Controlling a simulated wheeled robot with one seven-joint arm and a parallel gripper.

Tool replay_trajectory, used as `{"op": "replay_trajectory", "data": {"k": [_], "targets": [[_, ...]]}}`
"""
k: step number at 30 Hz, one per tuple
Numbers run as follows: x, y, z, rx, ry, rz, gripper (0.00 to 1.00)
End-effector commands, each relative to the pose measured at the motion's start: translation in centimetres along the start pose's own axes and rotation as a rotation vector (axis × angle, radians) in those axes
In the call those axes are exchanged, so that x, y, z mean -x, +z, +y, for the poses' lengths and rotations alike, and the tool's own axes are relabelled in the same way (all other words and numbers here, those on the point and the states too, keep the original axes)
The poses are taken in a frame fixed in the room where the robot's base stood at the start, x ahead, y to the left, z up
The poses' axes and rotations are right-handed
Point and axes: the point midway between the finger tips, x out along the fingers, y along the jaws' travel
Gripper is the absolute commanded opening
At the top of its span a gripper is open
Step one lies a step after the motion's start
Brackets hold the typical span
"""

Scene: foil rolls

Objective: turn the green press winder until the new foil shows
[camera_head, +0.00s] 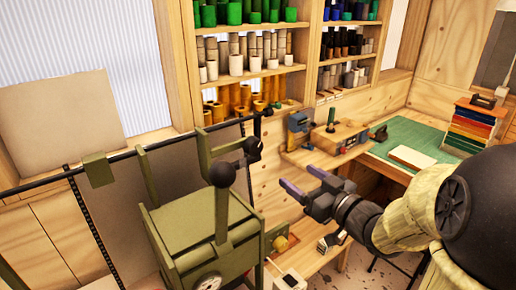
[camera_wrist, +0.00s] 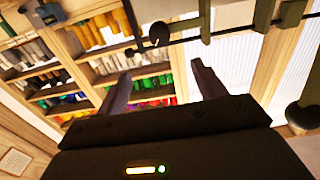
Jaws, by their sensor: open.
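The green press (camera_head: 200,225) stands at the lower left of the head view. An upright lever with a black ball knob (camera_head: 222,173) rises at its front. A second black knob (camera_head: 252,147) sits on a green arm at the press's upper right; I cannot tell for sure which part is the winder. My gripper (camera_head: 303,181) is open and empty, to the right of the press and apart from it. In the wrist view the open fingers (camera_wrist: 160,78) have nothing between them. A black knob (camera_wrist: 159,34) shows beyond them.
Shelves of coloured rolls (camera_head: 245,55) line the back wall. A bench with a green mat (camera_head: 405,140) and a stack of coloured trays (camera_head: 470,125) is at the right. A small white device (camera_head: 290,281) lies low in front, near the press.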

Motion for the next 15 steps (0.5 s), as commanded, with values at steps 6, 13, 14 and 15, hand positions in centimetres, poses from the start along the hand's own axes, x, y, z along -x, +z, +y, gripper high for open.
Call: {"op": "replay_trajectory", "data": {"k": [6,13,14,15], "targets": [[-2.1,-0.1,-0.1,-0.002,-0.004,-0.001,0.7],[-6.1,-0.2,-0.1,-0.004,-0.004,-0.001,0.7],[-6.7,-0.2,-0.1,-0.004,-0.004,-0.001,0.7],[-7.4,-0.2,-0.1,-0.003,-0.005,-0.001,0.7]]}}
